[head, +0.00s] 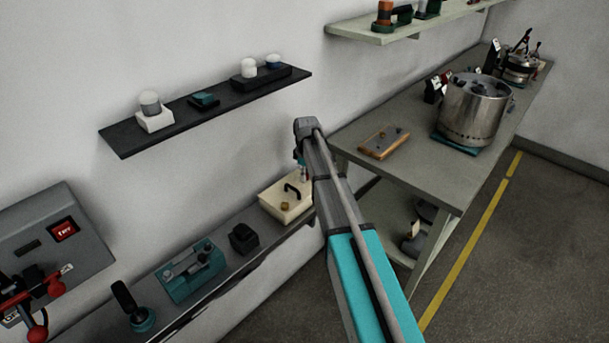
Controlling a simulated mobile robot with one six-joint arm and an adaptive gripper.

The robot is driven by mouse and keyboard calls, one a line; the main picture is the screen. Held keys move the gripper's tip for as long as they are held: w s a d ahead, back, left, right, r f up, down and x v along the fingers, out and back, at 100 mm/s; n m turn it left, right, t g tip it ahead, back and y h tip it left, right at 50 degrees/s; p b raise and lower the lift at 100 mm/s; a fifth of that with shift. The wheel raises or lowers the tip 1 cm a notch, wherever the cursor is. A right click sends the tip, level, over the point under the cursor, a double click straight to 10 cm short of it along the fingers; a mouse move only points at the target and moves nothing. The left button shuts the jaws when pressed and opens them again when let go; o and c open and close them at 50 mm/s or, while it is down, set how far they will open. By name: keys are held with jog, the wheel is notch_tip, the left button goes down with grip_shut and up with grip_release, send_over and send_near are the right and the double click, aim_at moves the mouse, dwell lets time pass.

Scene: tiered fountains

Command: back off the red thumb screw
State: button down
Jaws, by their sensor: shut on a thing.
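My arm reaches up from the bottom of the head view and bends down at its far end. My gripper (303,174) is small and partly hidden beside the arm, over the right end of a cream box (278,207) on the low shelf. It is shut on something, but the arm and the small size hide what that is. The cream box has a black handle and a small brass-coloured knob on top. I cannot make out a red thumb screw at the gripper. Red knobs (37,333) show on a grey device (50,245) at the far left, apart from the gripper.
The low shelf (225,285) also holds a black block (243,238), a teal fixture (191,271) and a black-handled tool (131,306). A dark wall shelf (125,138) hangs above. A workbench (400,183) with a steel pot (471,108) stands right of the arm. Floor beyond is clear.

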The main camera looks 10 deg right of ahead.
jog(key=n, duration=0.4)
jog(key=shift+s+n, duration=0.2)
jog(key=shift+n, duration=0.2)
jog(key=shift+a, duration=0.1)
jog(key=shift+c, duration=2)
grip_release()
jog(key=shift+w, duration=0.1)
jog(key=shift+w+r, duration=0.1)
jog(key=shift+r, duration=0.05)
